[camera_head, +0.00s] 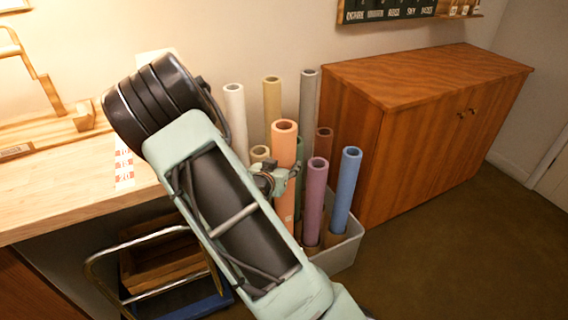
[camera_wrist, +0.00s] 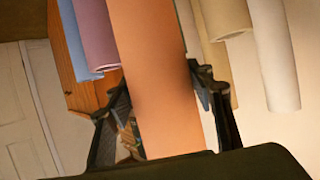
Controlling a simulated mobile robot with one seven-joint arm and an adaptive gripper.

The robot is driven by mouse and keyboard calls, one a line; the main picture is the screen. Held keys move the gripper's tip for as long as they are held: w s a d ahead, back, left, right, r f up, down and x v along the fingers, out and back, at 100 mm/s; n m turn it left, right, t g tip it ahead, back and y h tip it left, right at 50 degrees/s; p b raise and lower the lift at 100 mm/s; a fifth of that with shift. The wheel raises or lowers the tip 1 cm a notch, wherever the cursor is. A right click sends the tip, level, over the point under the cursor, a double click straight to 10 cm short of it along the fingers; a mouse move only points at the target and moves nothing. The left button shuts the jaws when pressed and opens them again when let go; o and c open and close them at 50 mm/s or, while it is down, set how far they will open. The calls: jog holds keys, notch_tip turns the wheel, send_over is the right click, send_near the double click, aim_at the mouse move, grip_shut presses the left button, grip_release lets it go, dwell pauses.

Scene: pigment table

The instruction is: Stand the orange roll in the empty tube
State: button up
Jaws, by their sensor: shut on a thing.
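The orange roll (camera_head: 285,145) stands about upright among other rolls at the grey bin. In the wrist view the orange roll (camera_wrist: 160,70) runs between the two fingers of my gripper (camera_wrist: 160,82). Its lower end is hidden by my arm in the head view, so I cannot tell whether it is in a tube or above one. I cannot make out the empty tube; brown tube collars show only around the purple and blue rolls.
The grey bin (camera_head: 345,254) holds a purple roll (camera_head: 315,195), a blue roll (camera_head: 346,190) and several others behind. A wooden cabinet (camera_head: 420,130) stands close on the right, a wooden bench (camera_head: 60,190) on the left. Floor is open at front right.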

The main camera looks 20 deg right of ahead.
notch_tip(320, 180, down, 12)
jog(key=b, duration=1)
jog(key=shift+f, duration=0.15)
dwell(0.3)
jog(key=o, duration=1.7)
jog(key=shift+o, duration=0.3)
jog(key=shift+f, duration=0.1)
jog(key=shift+a, duration=0.1)
jog(key=v, duration=1.2)
